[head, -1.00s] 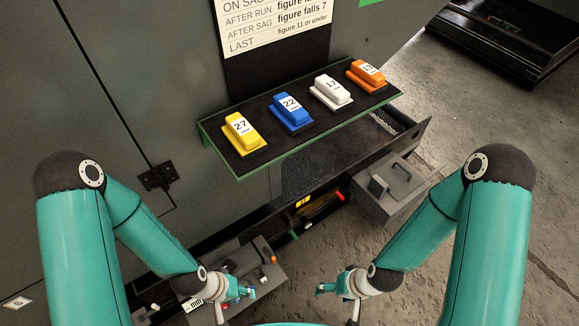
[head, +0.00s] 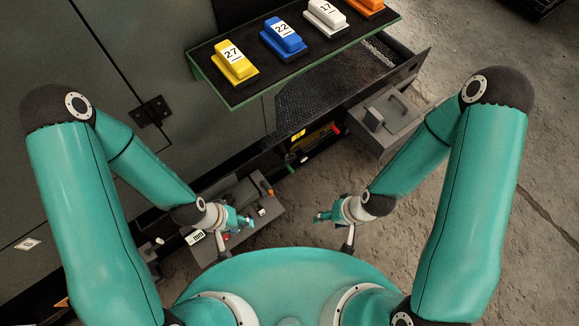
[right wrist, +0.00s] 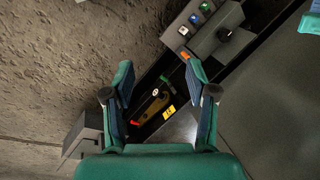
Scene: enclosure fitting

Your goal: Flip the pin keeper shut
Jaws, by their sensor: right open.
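I cannot make out the pin keeper for certain in either view. A grey fixture (head: 206,252) with small coloured parts stands low against the cabinet in the head view. In the right wrist view, a grey fixture (right wrist: 240,18) carries several small coloured blocks and a dark round part. My left gripper (head: 246,222) is over the head-view fixture; its fingers are too small to read. My right gripper (head: 318,216) is over the floor to the right of that fixture. In the right wrist view its fingers (right wrist: 160,72) are apart with nothing between them.
A green-edged shelf (head: 258,93) holds yellow, blue, white and orange blocks. Below it are an open mesh-bottomed drawer (head: 325,100) and a low dark recess with a red-tipped tool (head: 325,134).

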